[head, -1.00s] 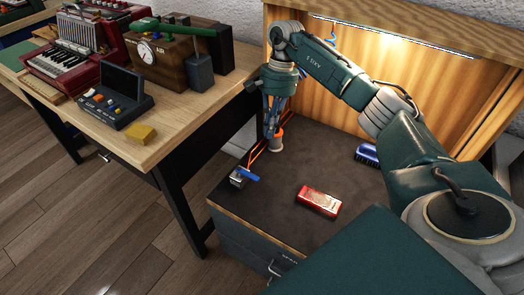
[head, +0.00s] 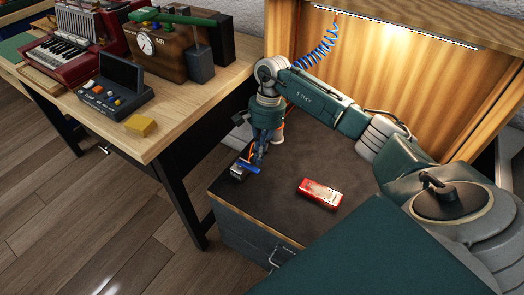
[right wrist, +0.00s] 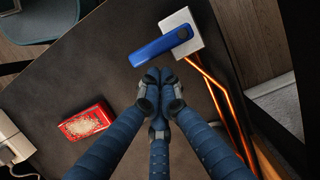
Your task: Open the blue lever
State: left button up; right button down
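The blue lever (head: 250,168) sits on a small grey metal block (head: 237,173) near the left edge of the dark bench top. In the right wrist view the blue lever (right wrist: 160,45) lies across the light grey block (right wrist: 184,28), with copper-coloured pipes (right wrist: 213,85) running from the block. My right gripper (head: 259,158) is low over the bench, close to the lever. In the right wrist view its three blue fingers (right wrist: 160,82) are drawn together at the tips, with nothing seen between them. A small gap shows between tips and lever. My left gripper is out of view.
A red box (head: 320,193) lies on the bench top (head: 285,218), right of the lever; it also shows in the wrist view (right wrist: 85,123). A wooden panel (head: 400,80) closes the back. A table (head: 190,110) with several devices stands at left.

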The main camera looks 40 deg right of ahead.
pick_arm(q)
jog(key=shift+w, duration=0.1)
pick_arm(e)
jog(key=shift+s, duration=0.1)
jog(key=shift+s+a+m, duration=0.1)
jog(key=shift+m, duration=0.2)
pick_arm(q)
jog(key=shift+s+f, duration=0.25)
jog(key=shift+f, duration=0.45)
pick_arm(e)
jog(key=shift+s+m, duration=0.1)
jog(key=shift+m, duration=0.2)
